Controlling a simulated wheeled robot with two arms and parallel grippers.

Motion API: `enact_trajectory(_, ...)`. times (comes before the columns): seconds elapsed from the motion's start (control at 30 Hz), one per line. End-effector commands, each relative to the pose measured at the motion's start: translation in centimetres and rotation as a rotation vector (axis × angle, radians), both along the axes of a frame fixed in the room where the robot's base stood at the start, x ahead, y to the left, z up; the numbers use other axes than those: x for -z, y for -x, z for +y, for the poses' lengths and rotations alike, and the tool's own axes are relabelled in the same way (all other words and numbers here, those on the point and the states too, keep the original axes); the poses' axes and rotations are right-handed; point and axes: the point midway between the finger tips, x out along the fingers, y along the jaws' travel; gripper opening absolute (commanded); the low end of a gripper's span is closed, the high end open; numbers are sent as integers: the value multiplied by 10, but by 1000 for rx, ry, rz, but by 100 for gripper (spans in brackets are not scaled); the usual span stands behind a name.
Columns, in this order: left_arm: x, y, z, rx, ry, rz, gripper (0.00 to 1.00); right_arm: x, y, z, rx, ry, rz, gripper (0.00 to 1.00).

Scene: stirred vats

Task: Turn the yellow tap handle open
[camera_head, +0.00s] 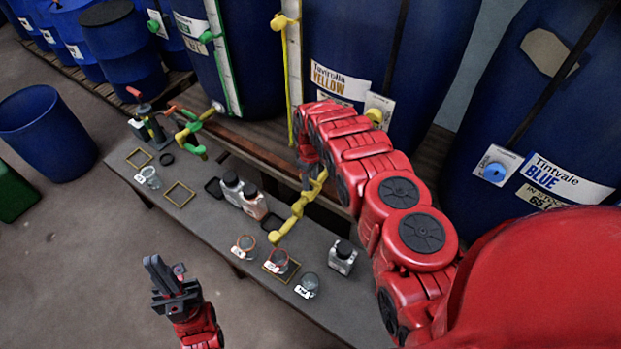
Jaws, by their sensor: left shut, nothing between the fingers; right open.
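The yellow tap (297,208) reaches out over the bench from the yellow-labelled vat (342,60). Its far end, where the handle would be, is at my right gripper (308,168) and partly hidden by it and the red arm. The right gripper is open and points down at that end; I cannot tell whether it touches the handle or how far the handle is turned. My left gripper (163,272) is shut and empty, low in front of the bench and well away from the tap.
The grey bench (215,215) holds dark-capped bottles (342,258), small labelled jars (280,262) and square frames (179,194). Green (190,133) and red (140,100) taps stand at its left end. A blue vat (545,100) is at right. The floor at lower left is clear.

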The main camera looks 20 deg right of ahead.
Motion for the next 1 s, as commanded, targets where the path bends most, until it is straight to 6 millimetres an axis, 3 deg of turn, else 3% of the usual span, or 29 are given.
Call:
enact_trajectory(0.33,0,0,0,0,0,0,0,2,0,0,0,0,0,48)
enact_trajectory(0.6,0,0,0,0,0,0,0,2,0,0,1,0,0,0)
enact_trajectory(1.0,1,0,0,0,0,0,0,3,0,-1,-11,0,0,0)
